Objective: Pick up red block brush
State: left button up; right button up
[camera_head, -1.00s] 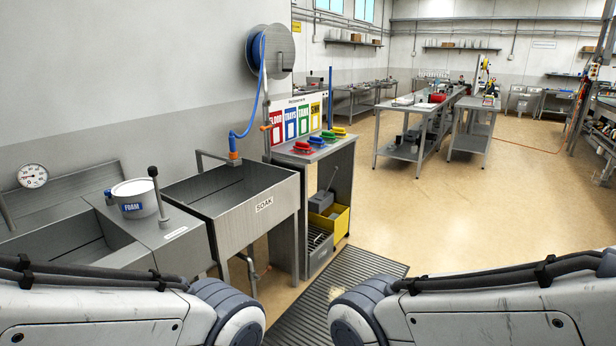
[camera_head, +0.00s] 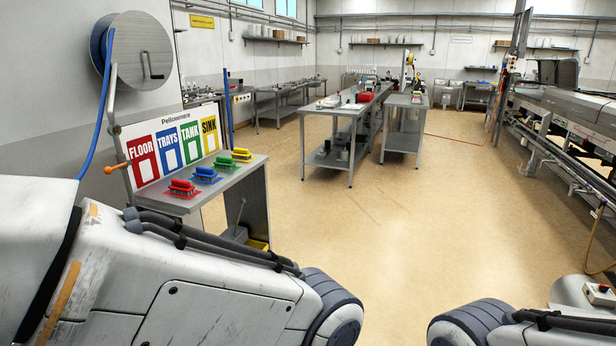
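The red block brush (camera_head: 182,188) sits on the near end of a steel bench top (camera_head: 180,205) at left, bristles down. A blue brush (camera_head: 206,174), a green brush (camera_head: 224,162) and a yellow brush (camera_head: 241,154) stand in a row behind it. The red FLOOR panel (camera_head: 142,158) of a colour board stands upright behind the brushes. Both my arms show only as upper links along the bottom of the view, well nearer than the bench. Neither gripper is in the picture.
A hose reel (camera_head: 140,52) with a blue hose hangs on the wall at left, and an orange-handled lever (camera_head: 115,168) juts beside the board. Steel tables (camera_head: 346,110) stand further back. A long machine (camera_head: 560,120) lines the right side. The middle floor (camera_head: 400,230) is clear.

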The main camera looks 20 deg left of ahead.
aim_at(178, 187)
jog(key=z, duration=0.05)
jog(key=i, duration=1.9)
jog(key=u, duration=0.85)
jog(key=i, duration=1.25)
jog(key=u, duration=1.35)
jog(key=i, duration=0.65)
jog(key=u, duration=0.3)
